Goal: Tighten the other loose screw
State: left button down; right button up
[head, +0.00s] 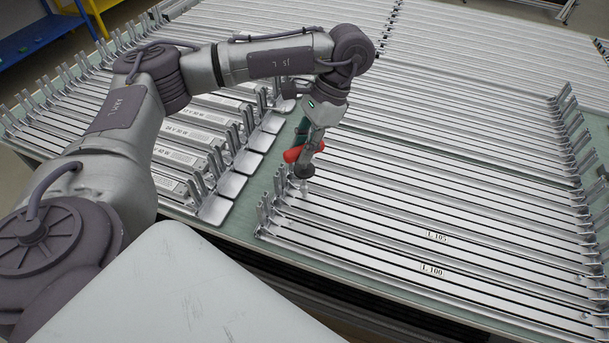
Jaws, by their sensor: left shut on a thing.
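My left gripper (312,135) reaches down from the arm that comes in from the left. It is shut on a tool with a red and green body (303,151), which looks like a power screwdriver. The tool's dark nose (304,171) points down at the near left end of the metal frame profiles (350,222), close to their upright brackets (282,183). No screw can be made out at this size, and I cannot tell whether the tip touches one. My right gripper is not in view.
The frames lie in rows on a green table (247,222). Labels "L 105" (436,236) and "L 100" (431,270) mark two near profiles. Upright brackets (565,110) stand at the right ends. Another row with brackets (205,170) lies left, beyond a narrow gap.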

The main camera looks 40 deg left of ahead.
pick_arm(q)
jog(key=shift+r+p, duration=1.8)
jog(key=shift+r, duration=0.25)
jog(key=shift+f, duration=0.1)
